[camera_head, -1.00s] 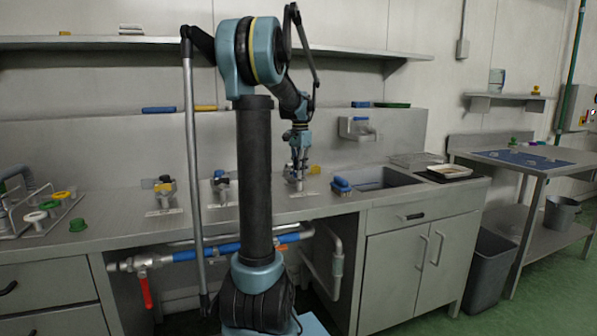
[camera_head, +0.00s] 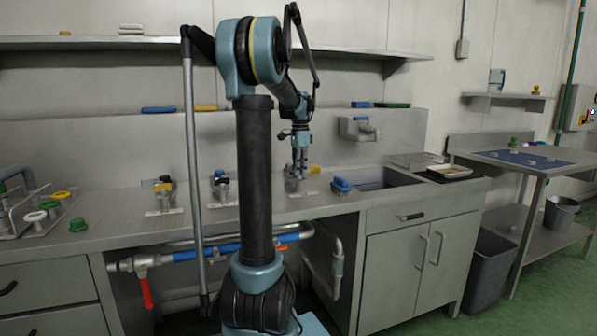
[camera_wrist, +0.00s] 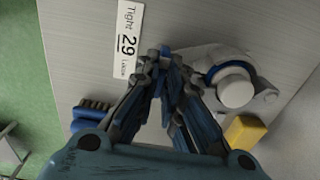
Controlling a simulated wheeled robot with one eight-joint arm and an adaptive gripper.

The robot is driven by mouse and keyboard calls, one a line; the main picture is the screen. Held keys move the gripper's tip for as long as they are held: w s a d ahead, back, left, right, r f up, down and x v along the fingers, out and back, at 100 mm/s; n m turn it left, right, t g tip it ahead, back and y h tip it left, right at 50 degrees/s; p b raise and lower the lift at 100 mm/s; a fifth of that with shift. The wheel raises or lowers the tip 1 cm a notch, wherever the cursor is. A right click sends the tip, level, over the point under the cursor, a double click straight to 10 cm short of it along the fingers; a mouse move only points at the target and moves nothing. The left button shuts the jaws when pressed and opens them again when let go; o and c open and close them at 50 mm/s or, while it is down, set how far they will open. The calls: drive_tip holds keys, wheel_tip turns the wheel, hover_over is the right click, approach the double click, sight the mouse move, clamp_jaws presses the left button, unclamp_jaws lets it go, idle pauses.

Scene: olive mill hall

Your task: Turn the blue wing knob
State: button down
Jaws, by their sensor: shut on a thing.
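My gripper (camera_head: 297,172) is over the counter at the right-hand metal fitting (camera_wrist: 262,92), in front of the back wall. In the wrist view my gripper (camera_wrist: 168,62) points at the fitting, with its fingertips close together. A small blue part, which looks like a wing of the blue wing knob (camera_wrist: 165,51), shows between the fingertips. My gripper is shut on it. The fingers hide most of the knob, so its angle cannot be told.
A yellow block (camera_wrist: 245,131) lies close to the fitting. A blue brush (camera_head: 341,185) lies to the right, by the sink (camera_head: 380,180).

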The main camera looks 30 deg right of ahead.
drive_tip(key=shift+w+a, duration=0.1)
drive_tip(key=c, duration=1.7)
unclamp_jaws()
drive_tip(key=shift+r, duration=0.1)
wheel_tip(320, 180, up, 12)
drive_tip(key=shift+f, duration=0.15)
